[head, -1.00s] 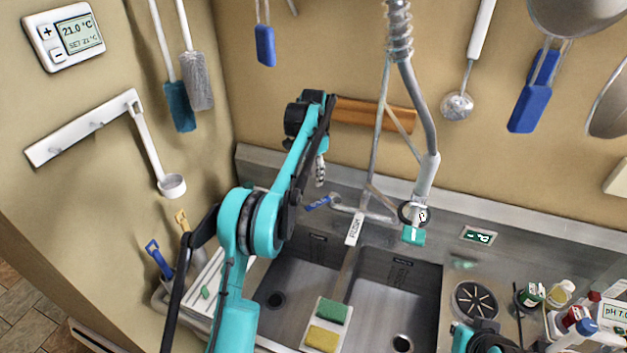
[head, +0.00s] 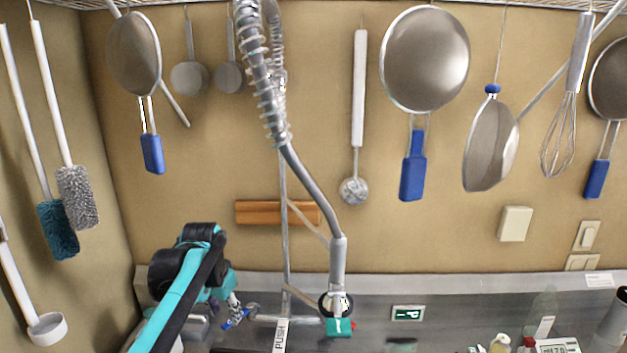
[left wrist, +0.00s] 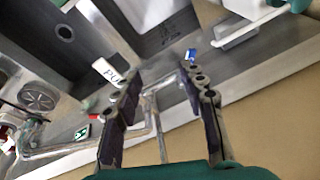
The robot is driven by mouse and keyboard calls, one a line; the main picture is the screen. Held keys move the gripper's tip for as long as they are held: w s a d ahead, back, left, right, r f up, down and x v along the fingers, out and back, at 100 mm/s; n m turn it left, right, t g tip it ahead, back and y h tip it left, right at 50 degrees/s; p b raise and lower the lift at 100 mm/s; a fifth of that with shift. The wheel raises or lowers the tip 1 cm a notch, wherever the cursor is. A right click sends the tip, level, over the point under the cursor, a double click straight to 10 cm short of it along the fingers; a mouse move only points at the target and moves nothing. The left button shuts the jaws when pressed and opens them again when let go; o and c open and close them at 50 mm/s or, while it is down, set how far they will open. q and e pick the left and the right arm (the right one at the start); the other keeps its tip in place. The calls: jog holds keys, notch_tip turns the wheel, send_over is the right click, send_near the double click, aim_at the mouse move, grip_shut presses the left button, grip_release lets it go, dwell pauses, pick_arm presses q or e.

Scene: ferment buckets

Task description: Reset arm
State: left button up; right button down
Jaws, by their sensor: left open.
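My left arm comes in from the lower left of the head view. Its gripper (head: 234,300) hangs small near the sink's tap, close to a blue handle (head: 236,319). In the left wrist view the two dark fingers of the left gripper (left wrist: 160,95) stand wide apart with nothing held between them. Sink fittings show beyond the fingers. My right gripper is not in view.
A spring hose sprayer (head: 338,265) hangs before the back wall. A PUSH label (head: 281,335) is below it. Strainers, including a large one (head: 425,58), and a whisk (head: 560,135) hang above. Bottles (head: 500,343) stand at lower right.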

pick_arm(q)
jog(key=s+d+f+n+t+b, duration=0.1)
jog(key=s+f+n+t+b, duration=0.1)
jog(key=s+f, duration=0.6)
jog(key=s+d+f+n+t+b, duration=0.2)
jog(key=s+f+b, duration=0.3)
jog(key=s+f, duration=0.4)
jog(key=s, duration=0.7)
jog(key=shift+d+f, duration=0.15)
jog(key=shift+d, duration=0.15)
